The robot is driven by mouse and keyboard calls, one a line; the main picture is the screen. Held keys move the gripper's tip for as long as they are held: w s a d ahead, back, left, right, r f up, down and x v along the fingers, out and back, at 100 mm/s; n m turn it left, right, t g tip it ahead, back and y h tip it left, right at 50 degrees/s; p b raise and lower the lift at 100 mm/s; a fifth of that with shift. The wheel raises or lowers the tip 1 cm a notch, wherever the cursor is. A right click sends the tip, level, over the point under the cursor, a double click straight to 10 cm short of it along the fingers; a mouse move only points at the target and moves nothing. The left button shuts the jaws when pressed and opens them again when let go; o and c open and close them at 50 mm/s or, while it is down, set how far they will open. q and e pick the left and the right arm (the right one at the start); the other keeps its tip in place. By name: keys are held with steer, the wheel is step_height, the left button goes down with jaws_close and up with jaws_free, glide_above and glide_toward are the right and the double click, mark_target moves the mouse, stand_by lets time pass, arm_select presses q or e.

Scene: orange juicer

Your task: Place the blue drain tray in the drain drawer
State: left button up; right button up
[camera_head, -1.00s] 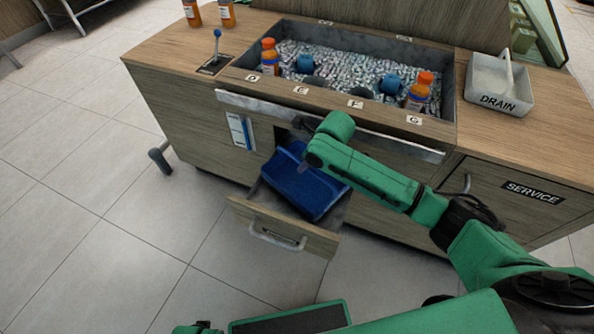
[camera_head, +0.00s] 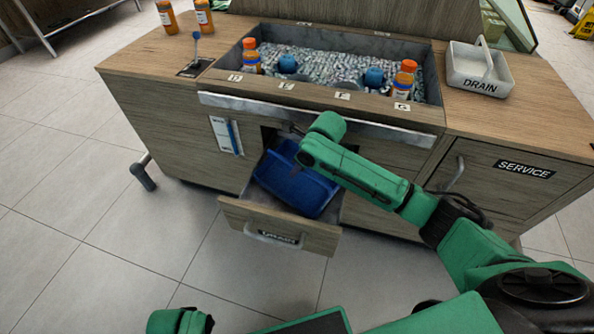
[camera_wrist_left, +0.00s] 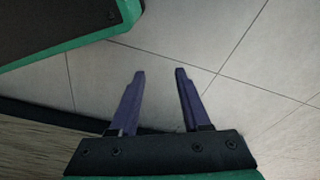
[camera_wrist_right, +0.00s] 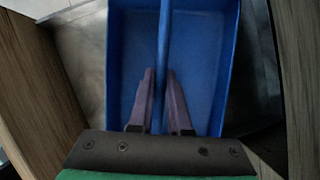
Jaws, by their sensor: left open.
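The blue drain tray (camera_head: 290,185) is inside the pulled-out drain drawer (camera_head: 278,228), turned slightly relative to its walls. Whether its base rests flat on the drawer floor is hidden. My right gripper (camera_wrist_right: 160,72) has its fingers close on either side of the tray's blue handle bar (camera_wrist_right: 166,30), shut on it. In the head view my green right wrist hides part of the tray's right side. In the right wrist view, grey drawer floor shows beside the tray. My left gripper (camera_wrist_left: 160,74) is open and empty over the floor tiles.
The wooden counter (camera_head: 130,72) stands above the drawer, with a metal ledge (camera_head: 315,118) over the opening. An ice bin (camera_head: 330,70) holds bottles. The service door (camera_head: 510,185) is shut.

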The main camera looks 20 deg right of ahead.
steer(key=o, duration=0.3)
steer(key=shift+s+d+f, duration=0.15)
steer(key=shift+f, duration=0.35)
steer(key=shift+o, duration=0.2)
arm_select(q)
steer(key=shift+f, duration=0.1)
arm_select(e)
steer(key=shift+r, duration=0.1)
steer(key=shift+r, duration=0.1)
steer(key=shift+r, duration=0.15)
steer(key=p+v, duration=0.3)
steer(key=v, duration=0.8)
steer(key=shift+r, duration=0.45)
arm_select(q)
steer(key=s+a+f, duration=0.1)
steer(key=s+f, duration=0.3)
steer(key=f, duration=0.1)
steer(key=shift+a, duration=0.3)
steer(key=shift+s, duration=0.15)
